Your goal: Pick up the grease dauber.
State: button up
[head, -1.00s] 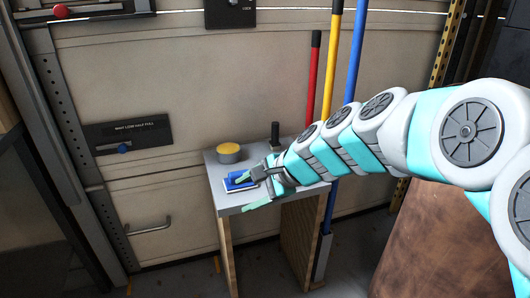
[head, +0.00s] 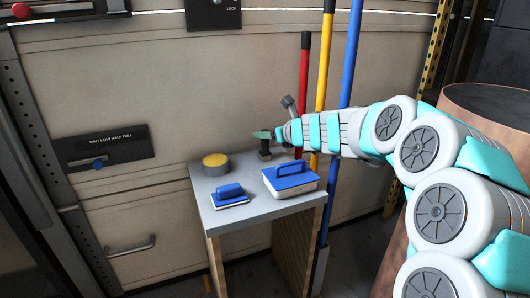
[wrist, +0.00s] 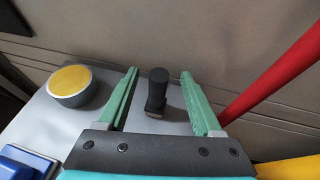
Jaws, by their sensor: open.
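The grease dauber, which I take to be the dark upright handle on a small block (head: 264,151), stands at the back of the small grey table (head: 243,215). In the wrist view the dauber (wrist: 157,90) appears between the two green fingers of my gripper (wrist: 159,74), with a gap on each side. My gripper (head: 262,135) is open and empty. In the head view its fingers overlap the dauber's upper part. I cannot tell from the frames how far the fingertips are from it in depth.
A round grey tin with a yellow top (head: 215,162) stands left of the dauber. A small blue-handled block (head: 229,196) and a larger one (head: 290,180) lie toward the front. Red (head: 304,95), yellow (head: 325,70) and blue (head: 351,60) poles stand behind, against the wall.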

jog(key=shift+x, duration=2.6)
jog(key=shift+r, duration=0.2)
grip_shut()
